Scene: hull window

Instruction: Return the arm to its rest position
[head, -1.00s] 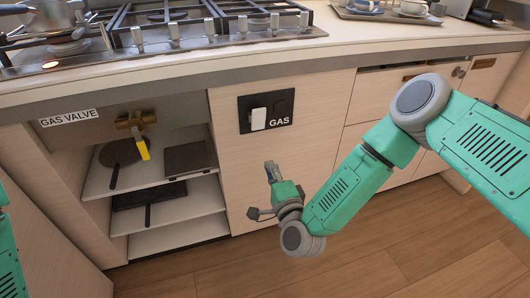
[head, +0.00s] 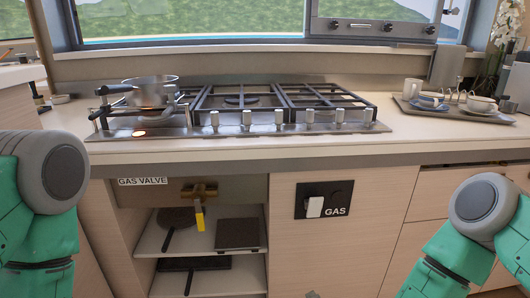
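My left arm (head: 40,210) shows at the left edge, its round grey joint beside the counter front; its gripper is out of the picture. My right arm (head: 470,230) shows at the lower right, bent downward in front of the drawers. A small sliver at the bottom edge, below the gas panel, looks like the tip of my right gripper (head: 312,294); the rest is cut off, so its opening is hidden. No held object shows.
A stove (head: 250,105) with a pot (head: 150,91) at its left is on the counter (head: 300,148). A lit red spot shows near the pot. Below are a yellow-handled gas valve (head: 199,205), shelves with pans, and a gas switch panel (head: 324,200). A tray (head: 455,113) holds cups.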

